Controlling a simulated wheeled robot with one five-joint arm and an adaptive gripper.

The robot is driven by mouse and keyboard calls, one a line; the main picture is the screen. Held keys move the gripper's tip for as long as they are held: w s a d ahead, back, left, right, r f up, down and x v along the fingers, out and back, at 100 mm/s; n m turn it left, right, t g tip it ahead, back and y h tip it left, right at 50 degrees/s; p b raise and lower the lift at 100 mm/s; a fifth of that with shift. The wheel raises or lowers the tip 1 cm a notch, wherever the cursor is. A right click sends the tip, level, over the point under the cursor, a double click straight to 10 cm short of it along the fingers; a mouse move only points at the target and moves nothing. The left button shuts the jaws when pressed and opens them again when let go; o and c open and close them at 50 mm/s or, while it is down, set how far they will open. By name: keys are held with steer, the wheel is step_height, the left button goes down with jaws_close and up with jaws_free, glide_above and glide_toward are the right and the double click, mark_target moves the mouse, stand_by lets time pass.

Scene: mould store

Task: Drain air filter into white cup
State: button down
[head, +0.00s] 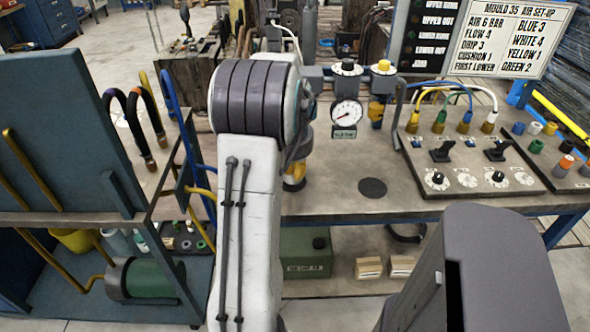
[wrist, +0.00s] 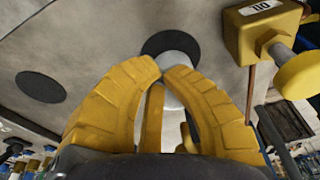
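In the wrist view, the two thick yellow fingers of my gripper (wrist: 164,68) curve inward and their tips come close together. A pale white, rounded thing (wrist: 178,63), which looks like the white cup, shows between and beyond the tips against a dark round disc (wrist: 157,43). The fingers cover much of it, and I cannot tell if they touch it. In the head view my arm hides most of this spot; a bit of yellow (head: 295,182) shows beside the arm. A yellow block with a white label and a round knob (wrist: 242,40), possibly the air filter, is at the right of the wrist view.
An empty dark disc (head: 372,187) lies on the bench, right of my arm. Behind it stand a pressure gauge (head: 346,113) and a yellow knob (head: 384,67). A valve panel (head: 465,160) with hoses is at right. A blue panel (head: 65,120) and hoses stand at left.

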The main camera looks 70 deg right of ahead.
steer(key=shift+d, duration=0.1)
steer(key=shift+r+p, duration=0.7)
steer(key=shift+r, duration=0.05)
steer(key=shift+a+f, duration=0.1)
steer(key=shift+a, duration=0.1)
steer(key=s+a+b, duration=0.2)
steer(key=a+b, duration=0.1)
steer(key=a, duration=0.8)
steer(key=shift+s+a, duration=0.2)
